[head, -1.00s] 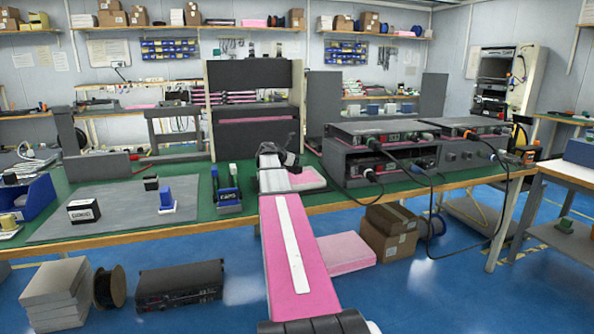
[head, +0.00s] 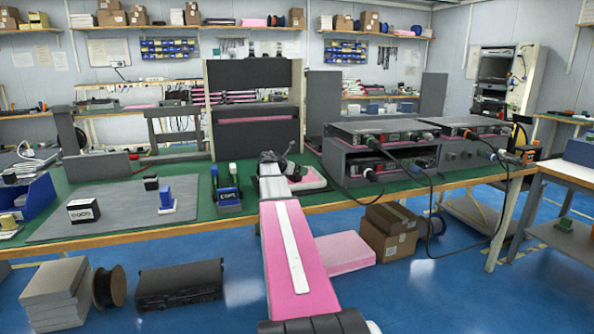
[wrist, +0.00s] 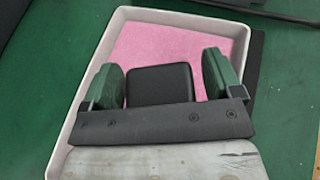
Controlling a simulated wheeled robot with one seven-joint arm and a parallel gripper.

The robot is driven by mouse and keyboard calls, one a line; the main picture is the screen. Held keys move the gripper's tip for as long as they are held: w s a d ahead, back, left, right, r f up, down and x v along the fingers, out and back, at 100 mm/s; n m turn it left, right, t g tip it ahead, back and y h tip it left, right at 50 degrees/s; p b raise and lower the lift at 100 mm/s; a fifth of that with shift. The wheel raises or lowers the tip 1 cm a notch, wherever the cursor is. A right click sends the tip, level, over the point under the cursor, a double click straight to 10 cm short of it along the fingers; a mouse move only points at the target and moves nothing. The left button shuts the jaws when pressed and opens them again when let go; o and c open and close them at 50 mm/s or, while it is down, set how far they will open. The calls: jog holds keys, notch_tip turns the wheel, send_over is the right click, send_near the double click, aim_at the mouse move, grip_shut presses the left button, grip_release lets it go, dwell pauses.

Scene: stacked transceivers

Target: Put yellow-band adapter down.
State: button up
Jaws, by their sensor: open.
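In the wrist view my gripper (wrist: 161,66) is open, its two green fingers spread apart with gaps to either side of a black block (wrist: 160,84). The block is over or in a white tray (wrist: 75,118) with a pink lining (wrist: 150,42). No yellow band shows on it, so I cannot tell for sure that it is the yellow-band adapter; its underside and contact with the lining are hidden. In the head view my gripper (head: 279,163) is at the tray (head: 313,186) on the green bench, and its fingers are too small to make out.
A grey mat (head: 120,215) carries a black labelled box (head: 83,210) and a blue piece (head: 167,198). A grey equipment rack (head: 345,165) with cables stands close on the right.

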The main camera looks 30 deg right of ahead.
jog(key=shift+a+r, duration=0.15)
jog(key=shift+r, duration=0.05)
jog(key=v, duration=1.1)
jog(key=shift+a+r, duration=0.2)
jog(key=shift+a, duration=0.1)
